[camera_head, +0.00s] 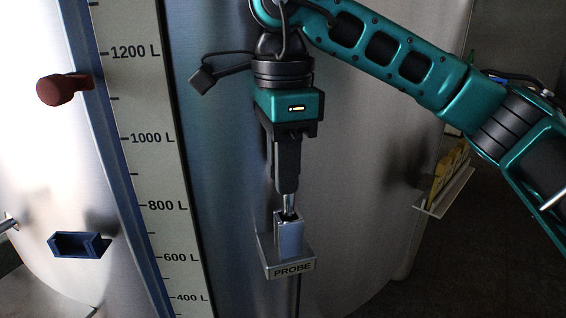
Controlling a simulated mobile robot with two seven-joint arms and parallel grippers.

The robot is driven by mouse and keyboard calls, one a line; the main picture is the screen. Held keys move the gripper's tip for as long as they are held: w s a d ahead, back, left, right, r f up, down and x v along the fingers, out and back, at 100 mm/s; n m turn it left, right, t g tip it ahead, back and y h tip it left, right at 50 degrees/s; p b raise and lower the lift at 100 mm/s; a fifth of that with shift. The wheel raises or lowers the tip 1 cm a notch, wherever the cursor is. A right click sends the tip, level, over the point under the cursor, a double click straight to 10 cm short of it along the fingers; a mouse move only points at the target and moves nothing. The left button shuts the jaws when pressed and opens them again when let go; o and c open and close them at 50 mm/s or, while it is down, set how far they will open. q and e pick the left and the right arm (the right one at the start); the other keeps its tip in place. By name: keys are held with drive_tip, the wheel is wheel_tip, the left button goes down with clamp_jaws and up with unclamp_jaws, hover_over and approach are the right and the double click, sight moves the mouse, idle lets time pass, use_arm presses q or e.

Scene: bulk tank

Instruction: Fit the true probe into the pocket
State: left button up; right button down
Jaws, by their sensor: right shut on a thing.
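The pocket (290,238) is an upright shiny metal block with a dark opening on top, on a small bracket labelled PROBE (292,270) at the front of the tank. My right gripper (287,188) points down directly above it and is shut on the probe (289,202), a slim metal rod. Only a short length of the probe shows between the jaws and the dark top of the pocket. Its lower end is hidden; I cannot tell how deep it sits. The probe looks about upright. My left gripper is not in view.
The steel tank (222,150) fills the middle, with a litre scale (150,140) on the left. A dark red knob (64,90) and a blue open holder (78,246) are at left. A small shelf (445,192) with yellow items (449,172) juts out at right.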

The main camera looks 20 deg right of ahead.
sight(283, 217)
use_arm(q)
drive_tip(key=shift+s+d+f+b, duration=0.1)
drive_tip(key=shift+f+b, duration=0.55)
use_arm(e)
drive_tip(key=shift+f, duration=0.95)
use_arm(q)
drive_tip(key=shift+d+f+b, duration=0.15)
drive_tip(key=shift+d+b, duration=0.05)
drive_tip(key=shift+b, duration=0.1)
use_arm(e)
drive_tip(key=shift+f, duration=0.4)
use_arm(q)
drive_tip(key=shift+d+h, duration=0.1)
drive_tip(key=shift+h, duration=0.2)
use_arm(e)
drive_tip(key=shift+f, duration=0.3)
use_arm(q)
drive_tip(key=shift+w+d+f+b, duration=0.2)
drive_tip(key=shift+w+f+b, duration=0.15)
drive_tip(key=shift+b, duration=0.6)
use_arm(e)
drive_tip(key=shift+f, duration=0.95)
drive_tip(key=c, duration=1.2)
unclamp_jaws()
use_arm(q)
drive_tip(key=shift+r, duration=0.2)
use_arm(e)
drive_tip(key=o, duration=0.4)
drive_tip(key=shift+c, duration=0.2)
drive_tip(key=shift+r, duration=0.1)
